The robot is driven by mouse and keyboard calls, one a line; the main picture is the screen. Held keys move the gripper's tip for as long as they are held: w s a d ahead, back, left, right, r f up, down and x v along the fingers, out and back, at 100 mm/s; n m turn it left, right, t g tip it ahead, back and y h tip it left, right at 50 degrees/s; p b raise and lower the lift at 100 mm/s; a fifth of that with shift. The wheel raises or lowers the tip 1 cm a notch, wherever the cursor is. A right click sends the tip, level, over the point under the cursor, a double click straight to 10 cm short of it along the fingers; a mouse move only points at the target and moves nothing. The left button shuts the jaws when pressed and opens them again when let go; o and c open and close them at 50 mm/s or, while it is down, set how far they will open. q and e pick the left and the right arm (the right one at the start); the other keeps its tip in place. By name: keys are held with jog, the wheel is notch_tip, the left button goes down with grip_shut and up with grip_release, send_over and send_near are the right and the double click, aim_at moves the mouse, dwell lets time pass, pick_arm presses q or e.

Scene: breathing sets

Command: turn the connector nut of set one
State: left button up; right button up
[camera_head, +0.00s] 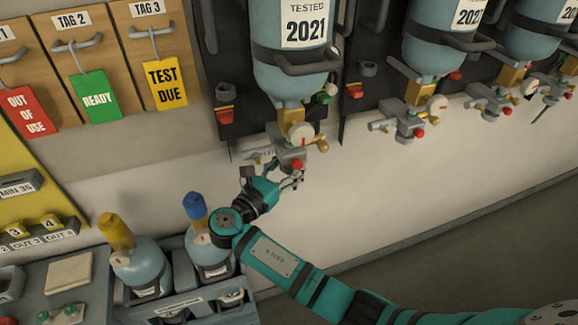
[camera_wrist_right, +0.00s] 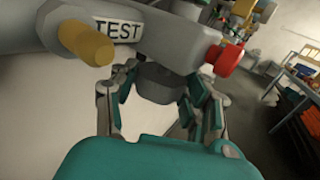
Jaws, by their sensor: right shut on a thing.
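The leftmost breathing set has a pale blue cylinder (camera_head: 290,75) labelled TESTED 2021, hanging upside down on a dark backplate. Below its brass fitting (camera_head: 291,117) is a grey valve block (camera_head: 290,158) with a red knob (camera_head: 297,164) and a gauge. In the right wrist view the block (camera_wrist_right: 180,35) carries a TEST label, a brass pin (camera_wrist_right: 86,43) and a red knob (camera_wrist_right: 224,58). My right gripper (camera_head: 286,181) is just under the block. Its fingers (camera_wrist_right: 163,105) are shut around a dark round part, seemingly the connector nut (camera_wrist_right: 163,82). My left gripper is out of view.
More hanging sets (camera_head: 436,55) continue to the right. A crate (camera_head: 190,300) holding blue bottles with yellow and blue tops stands at lower left, close to my right arm. Tag boards (camera_head: 75,50) are at upper left. The white wall below the sets is clear.

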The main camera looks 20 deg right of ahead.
jog(key=shift+w+m+g+h, duration=0.1)
jog(key=shift+m+g+h, duration=0.6)
jog(key=shift+m+g, duration=0.25)
jog(key=shift+g, duration=0.35)
jog(key=o, duration=1.2)
jog(key=shift+d, duration=0.1)
jog(key=shift+t, duration=0.4)
